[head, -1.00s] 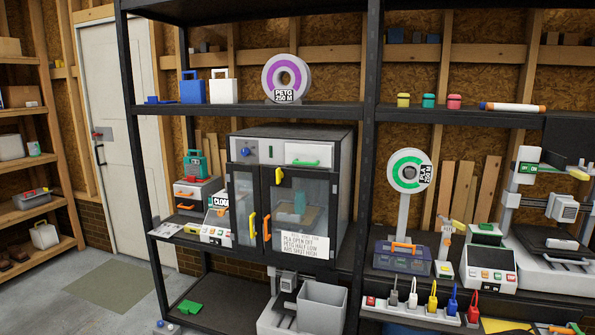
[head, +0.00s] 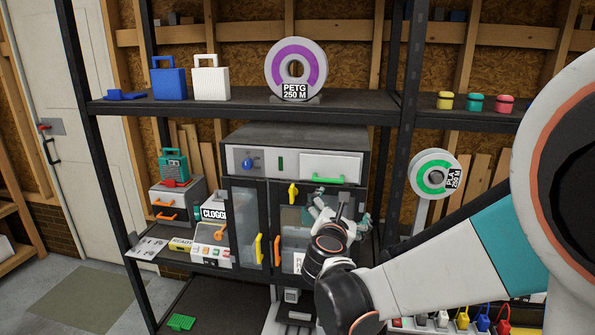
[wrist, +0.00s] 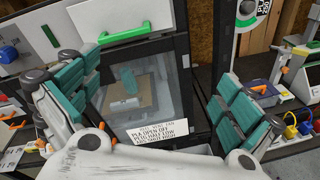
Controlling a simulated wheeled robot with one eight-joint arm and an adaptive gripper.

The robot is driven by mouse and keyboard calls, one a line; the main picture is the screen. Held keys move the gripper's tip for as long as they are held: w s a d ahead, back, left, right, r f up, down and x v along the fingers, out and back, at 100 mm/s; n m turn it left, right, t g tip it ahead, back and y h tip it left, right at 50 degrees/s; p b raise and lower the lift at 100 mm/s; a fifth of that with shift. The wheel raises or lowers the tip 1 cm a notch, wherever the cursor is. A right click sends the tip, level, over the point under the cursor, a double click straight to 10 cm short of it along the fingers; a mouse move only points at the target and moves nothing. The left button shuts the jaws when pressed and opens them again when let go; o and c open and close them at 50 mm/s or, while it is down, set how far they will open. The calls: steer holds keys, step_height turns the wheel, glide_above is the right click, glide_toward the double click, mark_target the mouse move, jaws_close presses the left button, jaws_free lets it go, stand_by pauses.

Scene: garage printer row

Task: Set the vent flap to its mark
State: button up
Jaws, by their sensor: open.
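The printer enclosure (head: 300,138) stands on the middle shelf. Its top panel has a white flap (head: 331,167) with a green handle (head: 328,180), a green slot (head: 280,163) and a blue knob (head: 248,164). The white flap, which looks like the vent flap, shows large in the wrist view (wrist: 122,18). No mark beside it can be made out. A white label (wrist: 152,133) on the door reads PLA open off, PETG half low, and a last line with shut high. My gripper (head: 340,208) is open and empty before the right door, below the flap; its teal-padded fingers (wrist: 160,80) are spread wide.
A PETG spool (head: 297,72) stands on the shelf above. A PLA spool (head: 436,174) stands to the right. A dark rack post (head: 404,120) rises between enclosure and PLA spool.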

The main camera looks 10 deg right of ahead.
mark_target(327, 180)
steer(key=w+n, duration=0.2)
steer(key=w, duration=0.3)
steer(key=w+n+t, duration=0.1)
steer(key=w+n, duration=0.1)
steer(key=w, duration=0.4)
steer(key=w+n+t, duration=0.1)
steer(key=w, duration=0.4)
steer(key=shift+w+d+r+n+y+b, duration=0.1)
steer(key=shift+w+r+n+y+b, duration=0.2)
steer(key=shift+n+y, duration=0.1)
steer(key=shift+s, duration=0.1)
steer(key=c, duration=1.4)
